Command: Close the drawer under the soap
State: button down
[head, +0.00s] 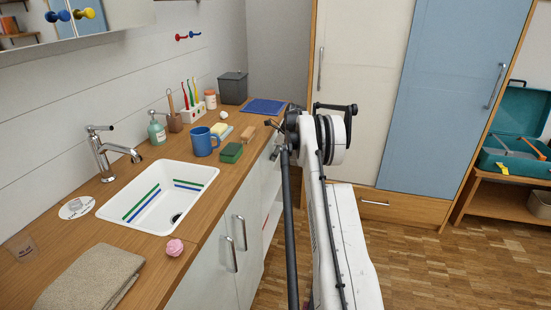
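A wooden counter (214,172) with white fronts (207,283) runs along the left wall. A pale yellow and white bar (222,131), possibly the soap, lies on it behind the blue mug (204,141). A pink lump (175,247) lies near the front edge, and a green soap bottle (157,130) stands by the tap. White panels (271,182) show below the counter's right end, partly hidden by my arm; I cannot tell how far any drawer there is open. My gripper (274,139) is small and dark at the counter's right front edge; its fingers are unclear.
The sink (160,197), a folded towel (90,277), a green sponge (231,153) and a brush (248,133) are on the counter. A tall cabinet (363,62) with a blue door (446,88) stands behind my arm. The wooden floor (440,270) is clear at right.

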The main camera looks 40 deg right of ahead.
jog(key=shift+w+a, duration=0.25)
jog(key=s+d+r+p, duration=0.1)
jog(key=s+d+r, duration=0.3)
jog(key=s+r, duration=0.3)
notch_tip(320, 180, up, 2)
jog(key=shift+d+r, duration=0.15)
jog(key=shift+d, duration=0.05)
